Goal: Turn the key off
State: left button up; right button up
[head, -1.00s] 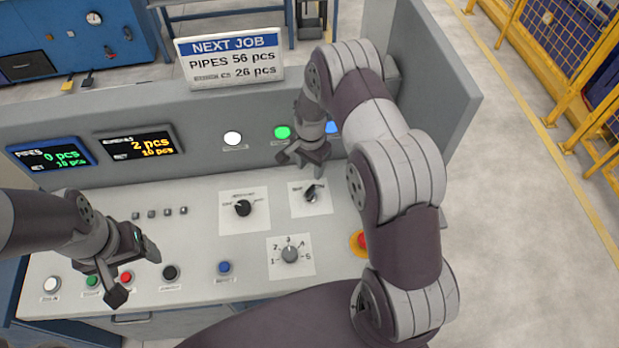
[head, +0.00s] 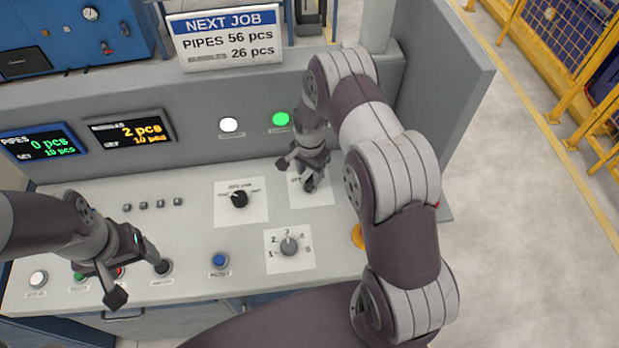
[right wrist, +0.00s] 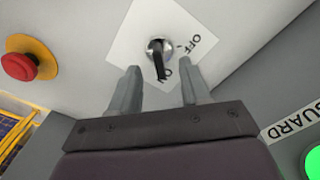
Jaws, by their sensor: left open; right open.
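The key switch (right wrist: 158,50) is a round metal lock with a dark key on a white plate (right wrist: 130,40) marked OFF and ON. In the right wrist view the key's dark end points toward my gripper, near the ON mark. My right gripper (right wrist: 159,72) is open, with one finger on each side of the key's line. Whether the fingers touch the key cannot be told. In the head view my right gripper (head: 303,165) is over the plate and partly hides the key (head: 309,184). My left gripper (head: 133,272) is open and empty above the panel's front left.
A red emergency button (right wrist: 20,66) on a yellow base stands near the key. A selector knob (head: 239,198) and a numbered dial (head: 289,246) are left of and below it. A green light (right wrist: 314,162) is on the upright panel. Several buttons line the front edge.

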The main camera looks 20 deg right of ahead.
aim_at(310, 178)
jog(key=shift+f+b, duration=1.7)
jog(key=shift+f, duration=0.55)
jog(key=shift+s+r, duration=0.1)
grip_shut()
